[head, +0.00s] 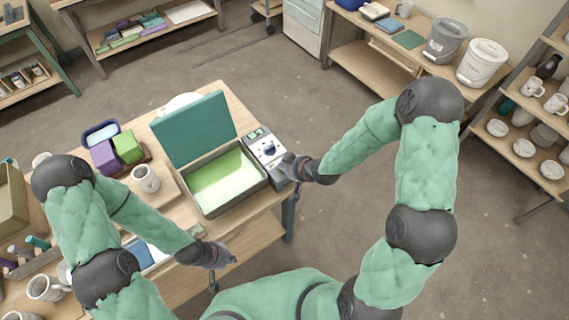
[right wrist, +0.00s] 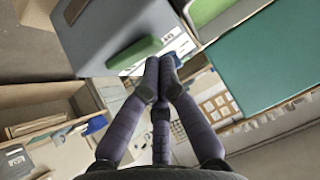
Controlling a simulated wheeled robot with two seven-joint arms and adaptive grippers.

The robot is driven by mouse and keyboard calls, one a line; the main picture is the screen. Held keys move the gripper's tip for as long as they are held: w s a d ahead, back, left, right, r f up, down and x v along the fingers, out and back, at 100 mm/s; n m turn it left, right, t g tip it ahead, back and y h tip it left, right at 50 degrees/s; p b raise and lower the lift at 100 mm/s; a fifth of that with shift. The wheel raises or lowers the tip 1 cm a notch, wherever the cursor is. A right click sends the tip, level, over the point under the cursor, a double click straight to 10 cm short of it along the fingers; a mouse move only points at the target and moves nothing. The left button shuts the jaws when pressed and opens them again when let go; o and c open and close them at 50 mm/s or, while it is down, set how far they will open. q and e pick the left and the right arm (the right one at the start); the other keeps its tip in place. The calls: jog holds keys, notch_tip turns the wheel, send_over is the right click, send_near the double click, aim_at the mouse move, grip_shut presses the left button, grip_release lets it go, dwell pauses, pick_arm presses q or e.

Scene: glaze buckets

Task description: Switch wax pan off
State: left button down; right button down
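The wax pan (head: 222,208) is a grey rectangular tray of light green wax on the wooden table, its teal lid (head: 195,130) raised at the back. A control box (head: 262,146) with a dial and a small green display sits on its right side. My right gripper (head: 288,167) is at the front right of this box. In the right wrist view its fingertips (right wrist: 162,70) are together and empty, beside a raised green piece (right wrist: 135,54) on a grey surface; contact is unclear. My left gripper (head: 222,259) is over the table's front edge; its fingers are too small to judge.
A mug (head: 145,178) and purple and green blocks (head: 127,147) stand left of the pan. More mugs (head: 47,288) are at the table's lower left. White and grey buckets (head: 482,64) stand on the back bench. Floor right of the table is clear.

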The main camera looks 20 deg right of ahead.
jog(key=shift+s+a+f+b, duration=0.15)
jog(key=shift+a+f+b, duration=0.1)
jog(key=shift+f+b, duration=0.45)
jog(key=shift+r, duration=0.2)
jog(key=shift+d, duration=0.15)
jog(key=shift+w+d+r+p, duration=0.3)
jog(key=shift+w+d+p, duration=0.05)
jog(key=shift+d, duration=0.25)
